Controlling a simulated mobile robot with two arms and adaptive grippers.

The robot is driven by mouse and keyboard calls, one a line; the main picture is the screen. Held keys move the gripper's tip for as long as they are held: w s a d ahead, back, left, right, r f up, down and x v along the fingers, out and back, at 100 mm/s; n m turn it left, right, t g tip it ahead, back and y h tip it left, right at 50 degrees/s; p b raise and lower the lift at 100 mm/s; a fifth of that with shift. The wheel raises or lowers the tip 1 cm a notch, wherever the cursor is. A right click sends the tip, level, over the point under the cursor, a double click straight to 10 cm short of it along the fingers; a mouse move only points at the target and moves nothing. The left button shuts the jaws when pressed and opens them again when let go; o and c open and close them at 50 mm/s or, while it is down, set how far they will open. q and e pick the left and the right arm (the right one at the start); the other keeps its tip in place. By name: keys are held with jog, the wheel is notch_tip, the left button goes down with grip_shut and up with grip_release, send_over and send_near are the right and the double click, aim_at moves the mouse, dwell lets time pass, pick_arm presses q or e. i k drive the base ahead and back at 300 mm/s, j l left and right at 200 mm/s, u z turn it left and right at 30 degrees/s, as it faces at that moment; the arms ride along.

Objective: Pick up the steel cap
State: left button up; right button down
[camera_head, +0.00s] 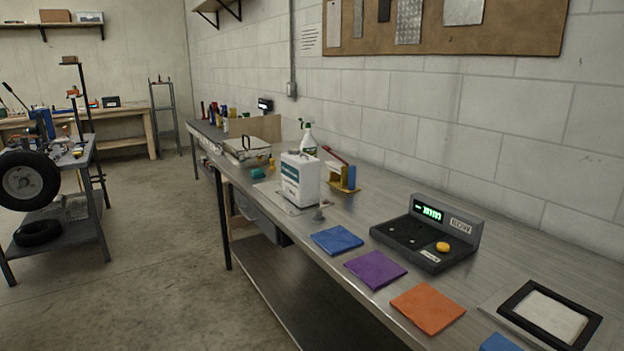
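A small grey metallic piece (319,215) sits on the steel workbench (285,232), just in front of the white canister (300,178). It looks like the steel cap, but it is too small to make out its shape clearly. It stands apart from the blue cloth (337,240) to its right. Neither of my grippers shows in the head view.
Purple (375,269) and orange (428,307) cloths lie along the bench's front edge. A black device with a green display (429,214) and yellow knob stands behind them. A black-framed tray (551,316) is at right. A spray bottle (308,141) stands behind the canister.

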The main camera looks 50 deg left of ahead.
aim_at(318, 218)
jog(key=u, duration=1.8)
